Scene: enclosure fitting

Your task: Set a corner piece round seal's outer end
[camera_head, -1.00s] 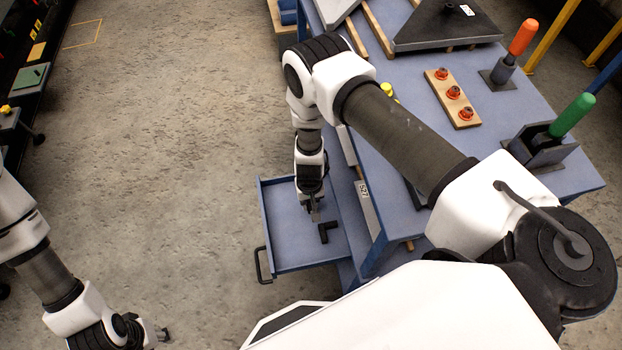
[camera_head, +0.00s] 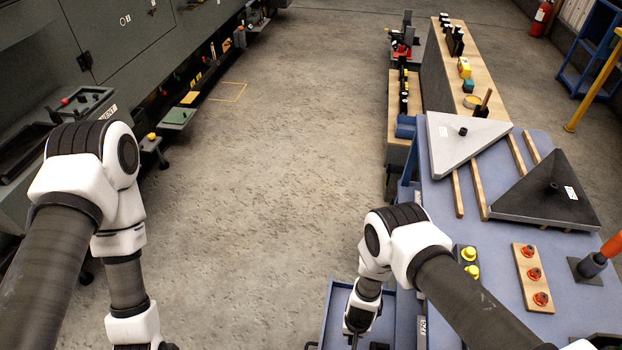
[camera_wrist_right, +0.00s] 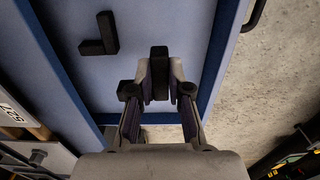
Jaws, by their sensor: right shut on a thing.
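My right gripper (camera_wrist_right: 160,84) is shut on a black corner piece (camera_wrist_right: 159,60), seen end-on as a dark bar between the fingertips in the right wrist view. The gripper is over the blue drawer (camera_wrist_right: 190,20); I cannot tell how high. A second black L-shaped corner piece (camera_wrist_right: 98,38) lies on the drawer floor, apart from the gripper. In the head view the right gripper is cut by the bottom edge, over the drawer (camera_head: 331,325). My left arm reaches down at the left, its fingertips out of frame. I cannot make out the seal.
The blue workbench (camera_head: 450,225) at right bears a light triangular plate (camera_head: 465,145), a dark triangular plate (camera_head: 530,205) and a wooden block (camera_head: 527,262) with orange knobs. A grey machine (camera_head: 110,40) with a small green pad (camera_head: 177,117) stands at left. The floor between is clear.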

